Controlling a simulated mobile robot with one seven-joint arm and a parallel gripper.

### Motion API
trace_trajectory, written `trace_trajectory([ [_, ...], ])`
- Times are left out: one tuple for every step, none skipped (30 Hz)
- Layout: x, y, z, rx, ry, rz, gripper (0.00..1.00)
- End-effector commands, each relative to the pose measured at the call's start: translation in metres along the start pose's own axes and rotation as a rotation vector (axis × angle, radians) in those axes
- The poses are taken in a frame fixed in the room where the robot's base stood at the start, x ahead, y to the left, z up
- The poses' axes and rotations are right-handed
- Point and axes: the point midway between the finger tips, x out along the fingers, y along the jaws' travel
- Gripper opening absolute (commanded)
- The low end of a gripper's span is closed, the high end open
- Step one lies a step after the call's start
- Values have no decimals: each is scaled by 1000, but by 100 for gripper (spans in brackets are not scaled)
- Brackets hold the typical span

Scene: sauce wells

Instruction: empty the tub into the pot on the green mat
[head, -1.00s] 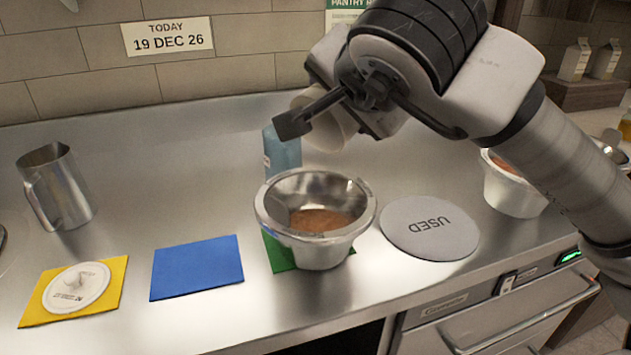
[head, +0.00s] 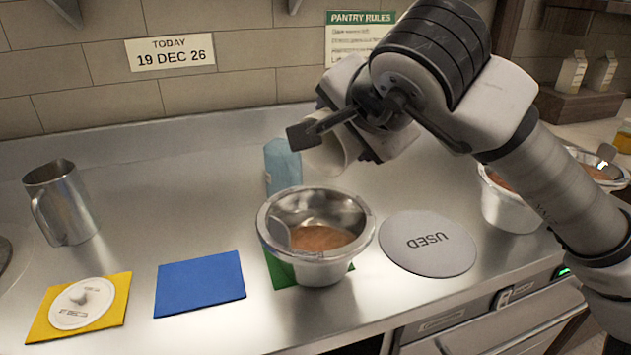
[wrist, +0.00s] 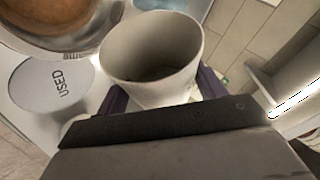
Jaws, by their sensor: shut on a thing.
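My gripper (head: 322,138) is shut on the cream tub (head: 334,158) and holds it above and behind the pot. In the wrist view the tub (wrist: 150,52) is tilted, with its mouth facing the camera; its inside looks mostly bare, with a darker patch at the bottom. The metal pot (head: 316,267) stands upright on the green mat (head: 281,272), with orange-brown sauce in it. Part of the pot (wrist: 88,40) also shows at the upper left of the wrist view. No stream is seen between tub and pot.
A grey USED disc (head: 428,243) lies right of the pot. A blue mat (head: 200,284) and a yellow mat (head: 112,310) with a white lid (head: 82,303) lie left. A blue carton (head: 282,165) stands behind the pot, a metal jug (head: 62,205) far left, another pot (head: 508,208) right.

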Motion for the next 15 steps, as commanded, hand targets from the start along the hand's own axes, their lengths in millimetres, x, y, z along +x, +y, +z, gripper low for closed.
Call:
trace_trajectory([
  [-4,-8,-11,58,-62,15,33],
  [-1,-4,-10,84,-89,24,33],
  [3,0,-10,103,-110,33,33],
  [5,2,-8,109,-116,37,33],
  [6,4,-7,109,-116,37,33],
  [7,5,-6,108,-114,38,33],
  [7,5,-6,109,-115,38,33],
  [7,5,-7,111,-118,38,33],
  [7,5,-7,116,-123,40,33],
  [7,5,-8,121,-128,42,33],
  [7,5,-8,128,-135,44,33],
  [8,5,-9,140,-147,47,33],
  [8,5,-10,150,-158,50,33],
  [9,5,-10,161,-169,53,33],
  [10,6,-11,177,-187,59,33],
])
